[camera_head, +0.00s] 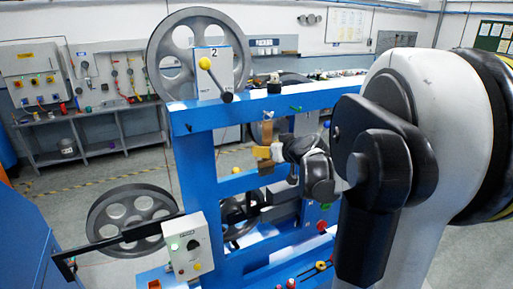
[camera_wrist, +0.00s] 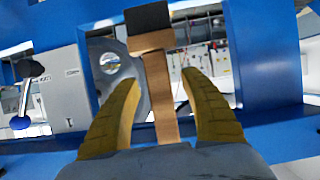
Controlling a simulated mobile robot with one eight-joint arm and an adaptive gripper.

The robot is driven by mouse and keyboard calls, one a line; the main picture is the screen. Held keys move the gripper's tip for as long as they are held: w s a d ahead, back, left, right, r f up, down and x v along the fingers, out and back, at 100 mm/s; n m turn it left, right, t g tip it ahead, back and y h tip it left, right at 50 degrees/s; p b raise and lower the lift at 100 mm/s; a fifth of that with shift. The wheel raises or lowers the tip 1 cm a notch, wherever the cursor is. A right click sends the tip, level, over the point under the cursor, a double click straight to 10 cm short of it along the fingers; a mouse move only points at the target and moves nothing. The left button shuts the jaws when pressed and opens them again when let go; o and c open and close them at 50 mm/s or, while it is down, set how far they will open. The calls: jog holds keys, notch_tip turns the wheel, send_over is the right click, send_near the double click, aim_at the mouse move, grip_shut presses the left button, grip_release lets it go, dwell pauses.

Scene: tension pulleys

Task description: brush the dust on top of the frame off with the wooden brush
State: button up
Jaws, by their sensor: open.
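The wooden brush shows in the wrist view, with a pale brown handle (camera_wrist: 160,100) and a black end (camera_wrist: 148,18) at the top. In the head view its wooden part (camera_head: 267,132) shows just below the top beam of the blue frame (camera_head: 215,117). My gripper (camera_head: 264,153) is open, with its yellow fingers close to the brush. In the wrist view the fingers stand on either side of the handle, with gaps on both sides. I cannot tell how deep the handle sits between them. I cannot make out the dust on the frame.
A large grey pulley wheel (camera_head: 168,62) and a box marked 2 (camera_head: 214,70) with a yellow-knobbed lever stand at the frame's top left. A switch box (camera_head: 187,246) and another wheel (camera_head: 125,222) are lower left. My arm hides the frame's right side.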

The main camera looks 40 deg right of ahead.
grip_shut()
jog(key=shift+r, duration=0.1)
jog(key=shift+r, duration=0.35)
jog(key=shift+s, duration=0.2)
dwell(0.4)
jog(key=shift+s+a+r, duration=0.1)
jog(key=shift+s+a, duration=0.05)
jog(key=shift+s, duration=0.25)
jog(key=shift+s+r+p, duration=0.1)
jog(key=shift+p, duration=0.2)
